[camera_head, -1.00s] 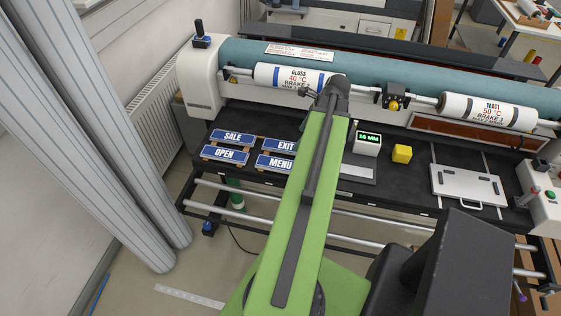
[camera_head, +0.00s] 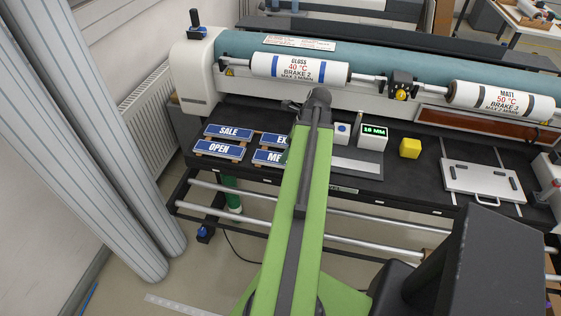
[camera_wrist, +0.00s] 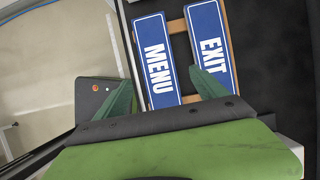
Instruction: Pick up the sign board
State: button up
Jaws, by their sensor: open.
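Several blue sign boards with white letters lie on wooden strips on the black table: SALE (camera_head: 229,131), OPEN (camera_head: 219,150), EXIT (camera_head: 280,140) and MENU (camera_head: 268,157). My arm hides the right ends of EXIT and MENU in the head view. In the wrist view, my gripper (camera_wrist: 163,92) is open, with its green fingers spread. The MENU board (camera_wrist: 156,62) shows between and beyond the fingers. The EXIT board (camera_wrist: 209,48) lies to its right, beyond the right finger. The gap in height to the boards is hard to tell.
A display box reading 16 MM (camera_head: 372,136), a yellow cube (camera_head: 410,148) and a grey plate with a handle (camera_head: 482,180) stand right of my arm. Laminator rollers (camera_head: 300,68) run behind. A metal rail (camera_head: 255,200) runs below the table's front edge.

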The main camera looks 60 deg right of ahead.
jog(key=b+x, duration=0.4)
jog(key=x, duration=0.1)
jog(key=shift+a+f, duration=0.1)
jog(key=c, duration=1.6)
jog(key=shift+o, duration=0.2)
jog(key=shift+r, duration=0.3)
